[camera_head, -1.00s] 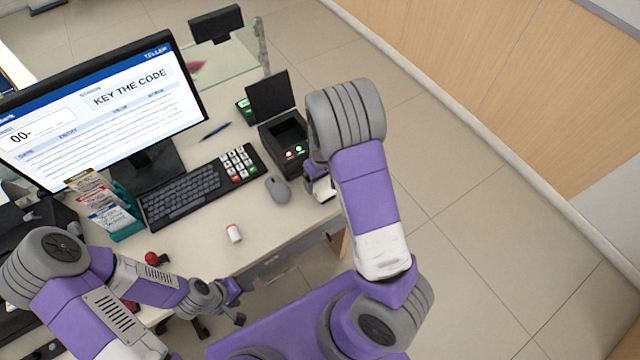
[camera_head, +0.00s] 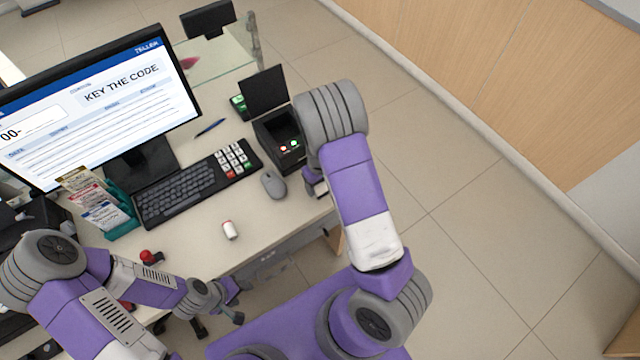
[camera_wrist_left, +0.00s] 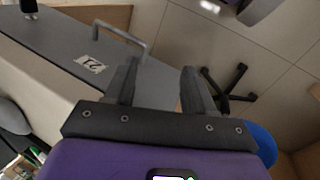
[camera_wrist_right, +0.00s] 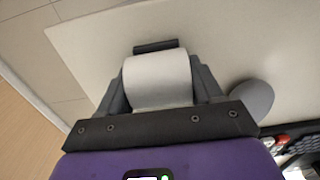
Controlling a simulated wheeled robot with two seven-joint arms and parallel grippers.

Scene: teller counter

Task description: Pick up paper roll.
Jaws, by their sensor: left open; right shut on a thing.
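A white paper roll (camera_wrist_right: 158,80) sits between the fingers of my right gripper (camera_wrist_right: 160,85) in the right wrist view, and the gripper is shut on it. In the head view my right gripper (camera_head: 316,186) is at the desk's right edge, beside the mouse and mostly hidden by my own forearm. A dark bar shows just beyond the roll in the right wrist view. My left gripper (camera_head: 238,301) is open and empty off the desk's front edge; its two spread fingers show in the left wrist view (camera_wrist_left: 158,90).
A black device (camera_head: 280,138) with a raised lid stands by the right gripper. The mouse (camera_head: 273,184), keyboard (camera_head: 185,190), a small white-and-red cylinder (camera_head: 229,231) and monitor (camera_head: 100,100) are on the desk (camera_head: 195,245). A drawer handle (camera_wrist_left: 122,36) is near the left gripper.

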